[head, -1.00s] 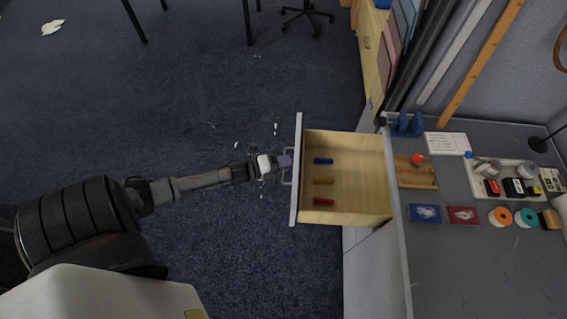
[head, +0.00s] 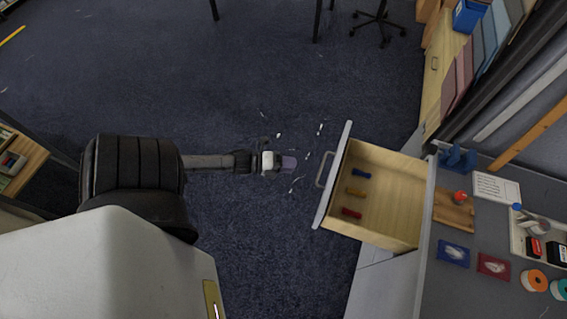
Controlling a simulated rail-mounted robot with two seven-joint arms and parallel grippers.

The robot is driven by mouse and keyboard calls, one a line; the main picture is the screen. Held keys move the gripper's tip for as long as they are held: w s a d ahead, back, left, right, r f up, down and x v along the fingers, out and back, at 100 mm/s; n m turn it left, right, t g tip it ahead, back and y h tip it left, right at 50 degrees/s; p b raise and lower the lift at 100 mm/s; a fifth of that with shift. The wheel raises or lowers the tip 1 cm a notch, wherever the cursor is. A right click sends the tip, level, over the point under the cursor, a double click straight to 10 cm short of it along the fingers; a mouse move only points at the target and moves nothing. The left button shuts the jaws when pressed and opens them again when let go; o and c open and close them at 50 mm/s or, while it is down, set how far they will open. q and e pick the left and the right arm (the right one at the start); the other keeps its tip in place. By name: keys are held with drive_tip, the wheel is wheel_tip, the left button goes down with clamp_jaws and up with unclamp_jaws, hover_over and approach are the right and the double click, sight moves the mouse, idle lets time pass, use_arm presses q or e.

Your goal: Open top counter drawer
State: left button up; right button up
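The top counter drawer (head: 385,170) is pulled well out from the counter. Its wooden inside shows a blue, a yellow and a red small item lying in a row. The drawer's metal handle (head: 326,170) is on its grey front panel (head: 336,176). My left gripper (head: 289,163) is to the left of the handle, apart from it, over the floor. It holds nothing that I can see, and its finger gap is too small to make out. My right gripper is not in view.
The counter top (head: 455,285) is at the right, with a wooden block (head: 453,211), a blue packet (head: 453,253), a red packet (head: 493,266) and an orange roll (head: 533,281). An office chair (head: 378,22) stands at the back. The carpet left of the drawer is mostly clear.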

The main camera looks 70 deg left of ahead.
use_arm(q)
drive_tip(key=shift+v, duration=0.95)
